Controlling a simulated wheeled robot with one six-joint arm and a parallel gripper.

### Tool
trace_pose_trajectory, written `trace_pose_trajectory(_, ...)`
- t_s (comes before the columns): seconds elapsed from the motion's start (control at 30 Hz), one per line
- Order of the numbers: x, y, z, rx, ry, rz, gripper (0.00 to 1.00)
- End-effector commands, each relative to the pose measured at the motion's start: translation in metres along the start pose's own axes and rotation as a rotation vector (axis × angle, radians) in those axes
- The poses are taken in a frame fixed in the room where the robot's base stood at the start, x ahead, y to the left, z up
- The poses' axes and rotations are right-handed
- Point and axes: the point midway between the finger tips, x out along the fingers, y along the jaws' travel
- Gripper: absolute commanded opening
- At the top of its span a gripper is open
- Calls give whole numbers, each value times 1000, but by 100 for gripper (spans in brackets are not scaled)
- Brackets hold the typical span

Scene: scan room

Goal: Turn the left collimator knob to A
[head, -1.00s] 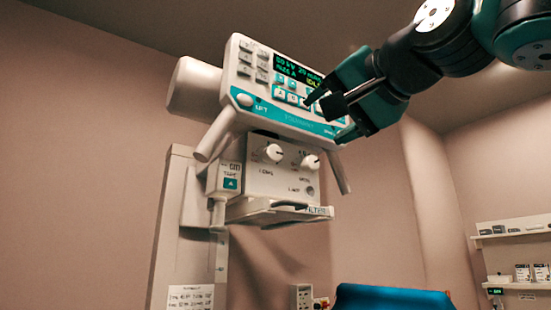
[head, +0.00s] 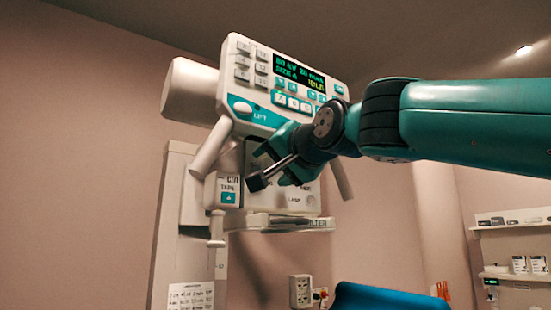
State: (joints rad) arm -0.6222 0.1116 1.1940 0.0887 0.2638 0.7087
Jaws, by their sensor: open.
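The white collimator box (head: 299,205) hangs under the tube head's control panel (head: 262,78). Its left knob is hidden behind my gripper and its right knob behind my wrist, so neither pointer can be read now. My gripper (head: 258,167) is open, in front of the box's left part, with its fingers pointing left. I see nothing between the fingers. I cannot tell how far the fingers are from the left knob or whether they touch it.
A slanted handle bar (head: 211,147) runs down left of the box, and another (head: 343,180) on the right. A filter tray (head: 285,223) juts out below. A blue seat or couch (head: 390,297) stands below right. The panel's display is lit.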

Motion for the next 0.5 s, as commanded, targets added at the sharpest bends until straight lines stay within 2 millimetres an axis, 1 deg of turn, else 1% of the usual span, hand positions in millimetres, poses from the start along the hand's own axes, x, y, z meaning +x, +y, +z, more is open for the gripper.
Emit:
trace_pose_trajectory(0.17,0,0,0,0,0,0,64)
trace_pose_trajectory(0.2,0,0,0,0,0,0,62)
trace_pose_trajectory(0.27,0,0,0,0,0,0,48)
trace_pose_trajectory(0.3,0,0,0,0,0,0,39)
trace_pose_trajectory(0.37,0,0,0,0,0,0,25)
trace_pose_trajectory(0.4,0,0,0,0,0,0,16)
trace_pose_trajectory(0.5,0,0,0,0,0,1,15)
